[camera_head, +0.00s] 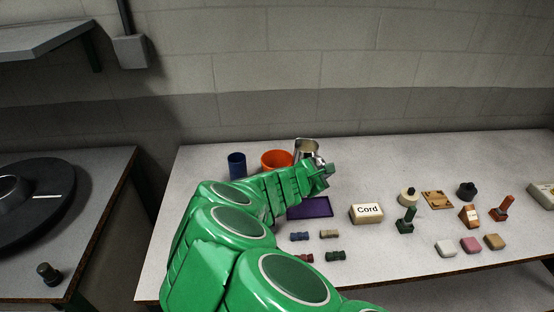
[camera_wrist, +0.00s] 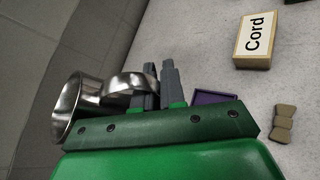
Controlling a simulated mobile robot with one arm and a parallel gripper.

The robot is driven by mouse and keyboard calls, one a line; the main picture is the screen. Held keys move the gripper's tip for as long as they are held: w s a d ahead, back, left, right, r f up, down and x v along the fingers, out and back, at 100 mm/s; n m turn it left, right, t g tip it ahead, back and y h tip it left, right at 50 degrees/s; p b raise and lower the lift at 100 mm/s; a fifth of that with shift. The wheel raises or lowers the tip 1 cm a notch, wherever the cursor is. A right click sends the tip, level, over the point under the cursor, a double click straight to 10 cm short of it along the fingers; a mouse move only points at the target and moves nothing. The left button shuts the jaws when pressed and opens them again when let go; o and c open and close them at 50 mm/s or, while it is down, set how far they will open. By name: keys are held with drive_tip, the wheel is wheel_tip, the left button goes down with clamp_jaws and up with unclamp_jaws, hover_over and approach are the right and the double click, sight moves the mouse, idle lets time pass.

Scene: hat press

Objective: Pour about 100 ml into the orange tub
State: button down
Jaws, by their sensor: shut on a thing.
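The orange tub (camera_head: 275,157) stands at the back left of the table, partly hidden behind my green arm. A shiny metal jug (camera_head: 305,147) is just right of the tub in the head view and looks roughly upright. The jug also shows in the wrist view (camera_wrist: 72,108), with its curved handle at my gripper's fingers. My gripper (camera_wrist: 158,82) is shut on the jug's handle. In the head view my gripper (camera_head: 322,168) is at the jug's right side. The contents of jug and tub cannot be seen.
A dark blue cup (camera_head: 236,166) stands left of the tub. A purple tray (camera_head: 318,208) lies in front of the jug. A Cord box (camera_head: 366,213) and several small blocks and stamps cover the table's middle and right. A wall rises behind the table.

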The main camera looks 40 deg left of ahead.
sight(304, 148)
wheel_tip(304, 148, down, 8)
drive_tip(key=shift+f, duration=0.25)
idle(0.4)
drive_tip(key=shift+w+a+r+n+h, duration=0.1)
drive_tip(key=shift+a+r+n+h, duration=0.2)
drive_tip(key=shift+r, duration=0.2)
drive_tip(key=shift+w+a+r+n+h, duration=0.1)
drive_tip(key=shift+a+r+n+h, duration=0.15)
drive_tip(key=shift+r, duration=0.2)
drive_tip(key=r+n, duration=0.1)
drive_tip(key=a+h, duration=0.1)
drive_tip(key=a+r+n+g, duration=0.1)
drive_tip(key=shift+w+a+r+n+h, duration=0.2)
drive_tip(key=shift+w+r+n+h, duration=0.05)
drive_tip(key=shift+r+n+h, duration=0.1)
drive_tip(key=r, duration=0.1)
drive_tip(key=a+r, duration=0.1)
drive_tip(key=r+n, duration=0.1)
drive_tip(key=shift+w+a+r+h, duration=0.15)
drive_tip(key=shift+a+r+h, duration=0.05)
drive_tip(key=shift+a+h, duration=0.2)
drive_tip(key=shift+w+a+r+n+h, duration=0.1)
drive_tip(key=shift+a+r+n+h, duration=0.15)
drive_tip(key=shift+r+n+h, duration=0.25)
drive_tip(key=shift+w+a+r+n+h, duration=0.1)
drive_tip(key=shift+a+r+n+h, duration=0.3)
drive_tip(key=shift+n, duration=0.3)
drive_tip(key=shift+w+a+r+n, duration=0.1)
drive_tip(key=shift+a+r+n, duration=0.3)
drive_tip(key=shift+r, duration=0.15)
